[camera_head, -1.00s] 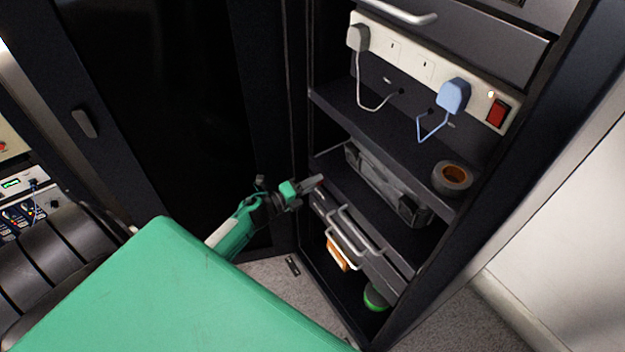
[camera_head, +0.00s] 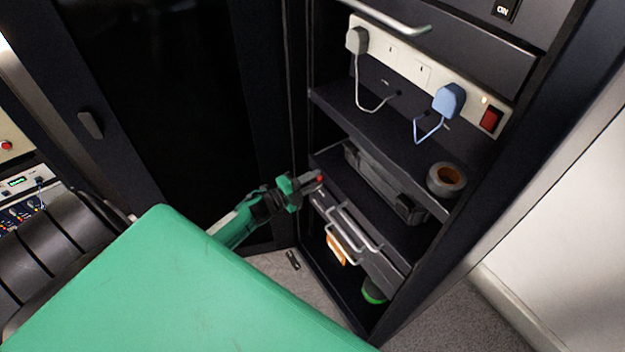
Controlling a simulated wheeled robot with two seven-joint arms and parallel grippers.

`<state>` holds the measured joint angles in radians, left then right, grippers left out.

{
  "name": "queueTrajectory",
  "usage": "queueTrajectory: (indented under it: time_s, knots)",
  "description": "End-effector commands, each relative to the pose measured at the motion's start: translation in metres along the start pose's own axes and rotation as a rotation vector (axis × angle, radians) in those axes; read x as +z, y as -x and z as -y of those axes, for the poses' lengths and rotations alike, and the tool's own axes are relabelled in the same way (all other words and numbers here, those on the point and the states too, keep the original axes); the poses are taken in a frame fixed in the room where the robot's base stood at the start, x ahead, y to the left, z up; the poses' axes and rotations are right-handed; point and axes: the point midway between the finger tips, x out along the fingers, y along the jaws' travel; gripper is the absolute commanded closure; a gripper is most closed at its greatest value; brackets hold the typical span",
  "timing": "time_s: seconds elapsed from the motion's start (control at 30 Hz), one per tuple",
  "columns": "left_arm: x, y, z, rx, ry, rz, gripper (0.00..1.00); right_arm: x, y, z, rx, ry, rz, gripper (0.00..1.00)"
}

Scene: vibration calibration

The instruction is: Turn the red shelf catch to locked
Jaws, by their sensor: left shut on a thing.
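The red shelf catch (camera_head: 320,178) sits at the left front edge of a middle shelf in the dark cabinet. Only a small red part of it shows past my fingers. My left gripper (camera_head: 312,181) reaches in from the left and is shut on the catch. The catch's exact angle cannot be told at this size. My right gripper is not in view.
Grey drawer handles (camera_head: 345,230) stick out just below the catch. A grey case (camera_head: 380,178) lies on the shelf behind it. An open dark door (camera_head: 170,110) stands at left.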

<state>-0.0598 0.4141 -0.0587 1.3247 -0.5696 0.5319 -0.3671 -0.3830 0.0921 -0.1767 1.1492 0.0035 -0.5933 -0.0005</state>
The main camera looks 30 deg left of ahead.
Motion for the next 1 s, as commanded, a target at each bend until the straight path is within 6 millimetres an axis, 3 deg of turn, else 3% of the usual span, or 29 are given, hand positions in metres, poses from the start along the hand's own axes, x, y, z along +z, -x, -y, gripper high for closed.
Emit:
queueTrajectory:
  time_s: [0.37,0.4,0.5,0.83,1.0]
  knots:
    - [0.001,0.0,0.001,-0.001,0.005,0.003,0.96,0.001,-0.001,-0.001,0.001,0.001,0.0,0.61]
    - [0.001,0.0,0.001,-0.001,0.005,0.003,0.69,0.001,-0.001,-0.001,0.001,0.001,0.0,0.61]
    - [0.001,0.0,0.001,-0.001,0.004,0.002,0.51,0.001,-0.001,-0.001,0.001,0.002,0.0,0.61]
    - [0.0,0.002,0.0,0.0,0.004,0.001,0.51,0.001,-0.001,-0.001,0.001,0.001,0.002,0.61]
    - [0.0,0.019,-0.002,0.002,0.004,0.001,0.51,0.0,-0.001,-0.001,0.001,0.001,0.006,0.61]
